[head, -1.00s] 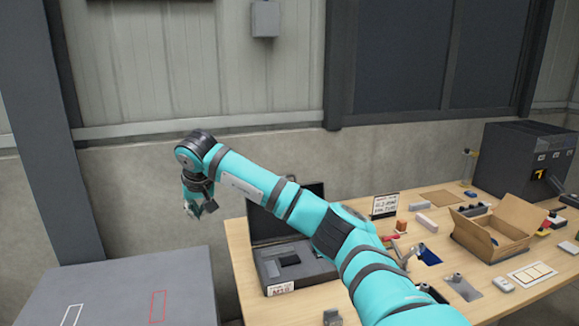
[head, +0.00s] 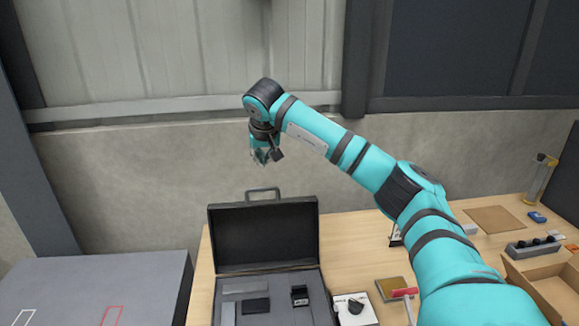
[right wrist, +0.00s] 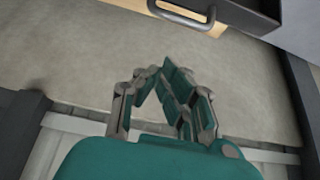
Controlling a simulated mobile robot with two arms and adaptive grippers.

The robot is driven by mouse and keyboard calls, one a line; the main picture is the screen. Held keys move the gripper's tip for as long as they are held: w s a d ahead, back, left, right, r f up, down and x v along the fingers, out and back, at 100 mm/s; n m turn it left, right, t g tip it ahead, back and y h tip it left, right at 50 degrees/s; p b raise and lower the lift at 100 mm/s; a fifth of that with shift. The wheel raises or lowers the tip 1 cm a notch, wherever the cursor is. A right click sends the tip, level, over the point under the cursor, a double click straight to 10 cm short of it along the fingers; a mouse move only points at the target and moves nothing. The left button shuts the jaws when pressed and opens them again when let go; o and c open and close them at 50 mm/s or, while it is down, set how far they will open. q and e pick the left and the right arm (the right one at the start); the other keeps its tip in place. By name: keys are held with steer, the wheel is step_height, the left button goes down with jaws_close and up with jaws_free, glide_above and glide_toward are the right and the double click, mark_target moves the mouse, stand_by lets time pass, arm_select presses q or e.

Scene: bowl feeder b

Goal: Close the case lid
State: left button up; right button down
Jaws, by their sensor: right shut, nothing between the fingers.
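The dark grey case stands open on the wooden table in the head view. Its lid (head: 264,235) is upright at the back, with a handle (head: 262,192) on its top edge. The case base (head: 318,306) holds a few dark and grey pieces in a foam insert. My right gripper (head: 261,158) is shut and empty, above and behind the lid, apart from it. In the right wrist view the closed fingers (right wrist: 165,75) point toward the wall side, and the lid's edge with its handle (right wrist: 183,14) shows at the top. My left gripper is not in view.
A grey cabinet (head: 150,275) stands left of the wooden table (head: 350,250). Right of the case are a white card (head: 355,312) with a dark knob, an open cardboard box (head: 545,290) and small parts. My right arm crosses above the table.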

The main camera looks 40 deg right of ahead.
arm_select(q)
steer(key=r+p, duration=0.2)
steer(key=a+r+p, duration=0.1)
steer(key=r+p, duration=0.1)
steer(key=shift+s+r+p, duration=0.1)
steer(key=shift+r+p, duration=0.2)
steer(key=shift+p, duration=0.1)
arm_select(e)
step_height(320, 180, down, 7)
steer(key=w, duration=0.1)
steer(key=shift+w+d, duration=0.15)
steer(key=shift+d, duration=0.1)
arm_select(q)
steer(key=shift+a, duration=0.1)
arm_select(e)
steer(key=shift+f, duration=0.15)
steer(key=shift+d, duration=0.15)
